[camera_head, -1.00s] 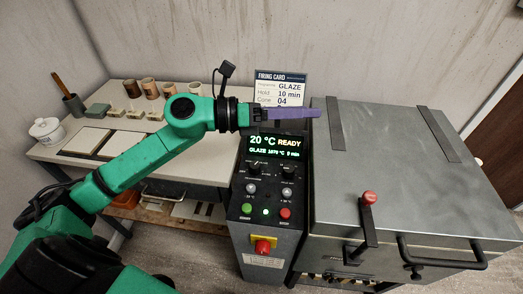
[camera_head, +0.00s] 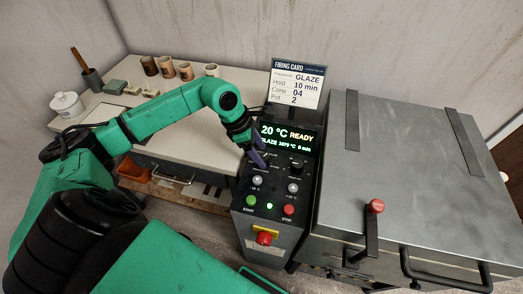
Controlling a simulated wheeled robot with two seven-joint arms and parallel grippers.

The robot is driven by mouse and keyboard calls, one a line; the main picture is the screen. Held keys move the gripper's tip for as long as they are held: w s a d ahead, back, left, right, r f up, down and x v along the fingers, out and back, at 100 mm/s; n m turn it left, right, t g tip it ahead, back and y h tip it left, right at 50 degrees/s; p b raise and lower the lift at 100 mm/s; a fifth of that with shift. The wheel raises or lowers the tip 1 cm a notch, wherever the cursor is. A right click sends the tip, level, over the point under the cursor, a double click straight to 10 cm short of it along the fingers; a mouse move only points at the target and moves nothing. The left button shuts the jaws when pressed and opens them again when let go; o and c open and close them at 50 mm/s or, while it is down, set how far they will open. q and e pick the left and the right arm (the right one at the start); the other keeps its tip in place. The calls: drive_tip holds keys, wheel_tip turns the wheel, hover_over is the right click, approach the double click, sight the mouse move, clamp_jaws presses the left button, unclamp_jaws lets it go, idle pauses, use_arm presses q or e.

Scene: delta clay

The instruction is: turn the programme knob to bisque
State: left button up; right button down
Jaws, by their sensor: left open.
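The kiln control panel (camera_head: 276,172) stands upright left of the kiln body. Its display (camera_head: 286,137) reads 20 °C READY and GLAZE 1070 °C 0 min. The programme knob is at the upper left of the panel, below the display, and is largely hidden by my left gripper (camera_head: 259,160). A second black knob (camera_head: 296,163) sits to its right. My left gripper is open, with its purple fingers pointing down at the programme knob's area. I cannot tell whether they touch the knob. My right gripper is not in view.
A firing card (camera_head: 297,86) reading GLAZE stands behind the panel. The kiln (camera_head: 405,165) has a red-knobbed lever (camera_head: 375,207) and a front handle. Below the knobs are green and red buttons and a red switch (camera_head: 265,237). A table with cups and a white jar (camera_head: 67,105) is at left.

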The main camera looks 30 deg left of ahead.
use_arm(q)
drive_tip(key=shift+d+f, duration=0.2)
drive_tip(key=shift+f, duration=0.3)
clamp_jaws()
